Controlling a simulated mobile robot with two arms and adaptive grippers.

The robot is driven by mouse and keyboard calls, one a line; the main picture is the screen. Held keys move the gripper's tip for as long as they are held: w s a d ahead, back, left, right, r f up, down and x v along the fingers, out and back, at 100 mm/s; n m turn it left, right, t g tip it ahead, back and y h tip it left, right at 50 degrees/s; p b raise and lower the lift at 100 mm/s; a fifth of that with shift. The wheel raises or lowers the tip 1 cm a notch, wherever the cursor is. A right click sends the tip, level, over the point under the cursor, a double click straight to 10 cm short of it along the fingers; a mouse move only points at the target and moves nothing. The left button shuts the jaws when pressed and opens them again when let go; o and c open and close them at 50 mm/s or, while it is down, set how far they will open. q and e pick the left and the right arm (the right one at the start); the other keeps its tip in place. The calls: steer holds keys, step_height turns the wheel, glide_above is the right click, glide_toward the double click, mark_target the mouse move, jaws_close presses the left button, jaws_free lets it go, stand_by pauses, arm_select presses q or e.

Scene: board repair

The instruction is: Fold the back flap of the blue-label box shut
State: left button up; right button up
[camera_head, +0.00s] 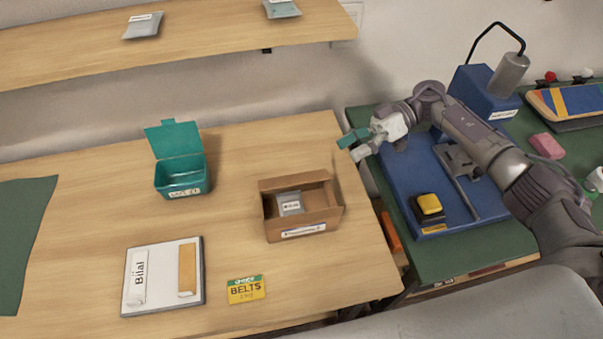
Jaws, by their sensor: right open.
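The cardboard box (302,229) stands near the right end of the wooden table. It has a white label with blue print on its front side. Its top is open and a small grey packet with a white label (290,204) lies inside. The back flap (294,180) stands up along the far edge. My right gripper (353,147) is open, with a greenish finger and a pale finger. It is above and to the right of the box's back corner, apart from the box. My left gripper is not in view.
A teal lidded bin (180,178) stands open at the back left of the box. A clipboard (162,277) and a yellow BELTS packet (246,289) lie in front. A shelf (200,35) hangs above.

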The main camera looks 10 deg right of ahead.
mark_target(299, 178)
steer(key=p+x, duration=0.2)
steer(key=x, duration=1)
steer(key=shift+s+a+r, duration=0.1)
steer(key=shift+s+a, duration=0.05)
steer(key=shift+a, duration=0.05)
